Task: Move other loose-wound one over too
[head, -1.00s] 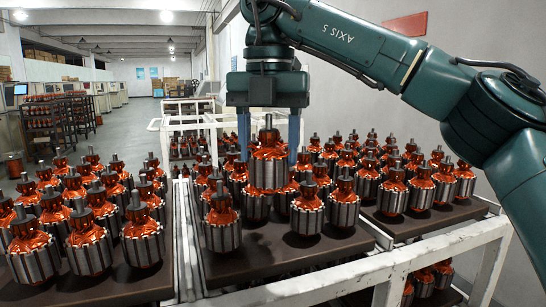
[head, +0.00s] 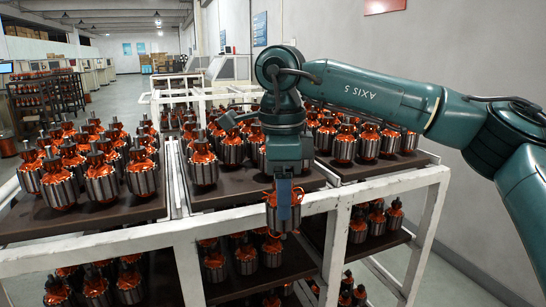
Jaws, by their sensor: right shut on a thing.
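My right gripper (head: 284,200) is shut on an armature (head: 272,216) with copper-orange windings and a silver ribbed core. It holds the armature upright at the front edge of the middle tray (head: 225,192), in front of the white rack rail. A blue finger hides part of the armature. Other armatures of the same kind stand on the middle tray, such as one at its front left (head: 203,168). I cannot tell how tightly each one is wound. My left gripper is not in view.
The left tray (head: 75,218) and right tray (head: 375,170) also hold several armatures. The white rack's front rail (head: 130,243) runs below them. A lower shelf (head: 255,285) carries more armatures. The middle tray's front strip is bare. Floor is free at right.

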